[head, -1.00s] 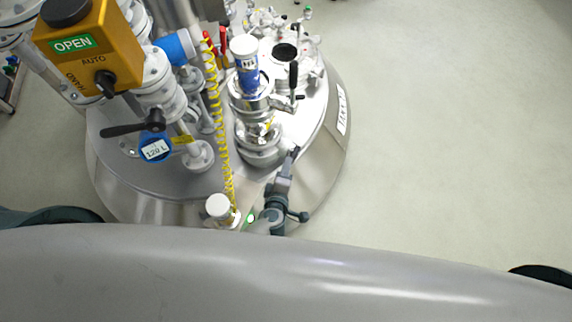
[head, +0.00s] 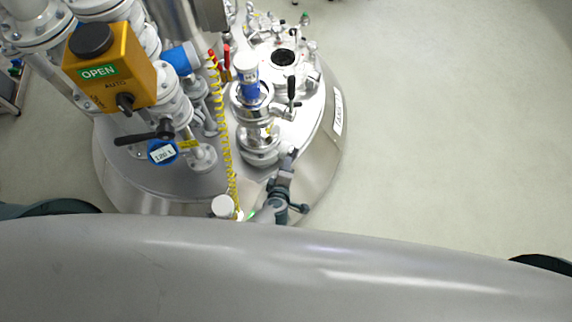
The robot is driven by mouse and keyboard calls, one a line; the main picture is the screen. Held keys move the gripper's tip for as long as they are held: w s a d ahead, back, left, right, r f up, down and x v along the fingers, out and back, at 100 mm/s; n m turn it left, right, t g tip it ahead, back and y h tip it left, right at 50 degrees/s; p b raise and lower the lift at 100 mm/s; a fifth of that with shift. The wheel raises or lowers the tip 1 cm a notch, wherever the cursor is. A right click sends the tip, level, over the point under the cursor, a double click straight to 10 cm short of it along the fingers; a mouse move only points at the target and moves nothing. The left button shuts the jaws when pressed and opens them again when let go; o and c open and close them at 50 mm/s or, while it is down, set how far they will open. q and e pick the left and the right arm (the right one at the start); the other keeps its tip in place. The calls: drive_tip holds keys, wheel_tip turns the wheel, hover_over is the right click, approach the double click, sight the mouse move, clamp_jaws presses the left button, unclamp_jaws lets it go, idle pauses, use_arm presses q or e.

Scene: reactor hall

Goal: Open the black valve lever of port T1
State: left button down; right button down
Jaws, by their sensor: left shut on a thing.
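My left gripper (head: 290,158) reaches up from the bottom middle to the right side of the lower flange of a steel valve column on the vessel lid. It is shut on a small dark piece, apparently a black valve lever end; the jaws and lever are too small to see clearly. No T1 label is readable. A white-capped part with a blue label (head: 247,77) tops the column. My right gripper is not in view.
A yellow box marked OPEN (head: 110,68) stands at the upper left. Another black lever (head: 143,137) lies by a blue 120 L gauge (head: 162,152). A yellow coiled hose (head: 224,140) runs left of the column. The floor (head: 450,130) at the right is clear.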

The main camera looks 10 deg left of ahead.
use_arm(q)
drive_tip(key=shift+s+f, duration=0.1)
drive_tip(key=shift+s, duration=0.05)
drive_tip(key=c, duration=1.6)
unclamp_jaws()
drive_tip(key=shift+p+v, duration=0.3)
drive_tip(key=shift+v, duration=0.45)
drive_tip(key=p+v, duration=0.2)
drive_tip(key=v, duration=1.4)
